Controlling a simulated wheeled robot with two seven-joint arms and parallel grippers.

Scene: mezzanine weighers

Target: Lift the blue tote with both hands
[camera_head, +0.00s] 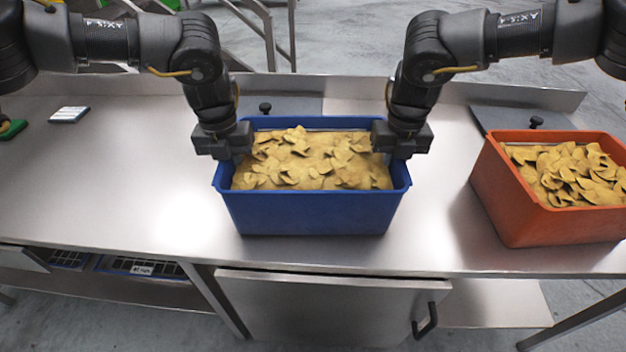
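The blue tote (306,214) stands on the steel table, upright and filled with yellow-brown chips. My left gripper (226,150) is at the tote's left rim, pointing down. My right gripper (400,148) is at the tote's right rim, also pointing down. The fingertips of both grippers are hidden or too dark to make out at the rim, so I cannot tell whether they are shut on it.
An orange tote (540,222) with similar chips stands to the right on the steel table (120,195), with a gap between the totes. A small white-topped block (69,115) and a green item (12,129) lie at the far left. The table's left half is mostly clear.

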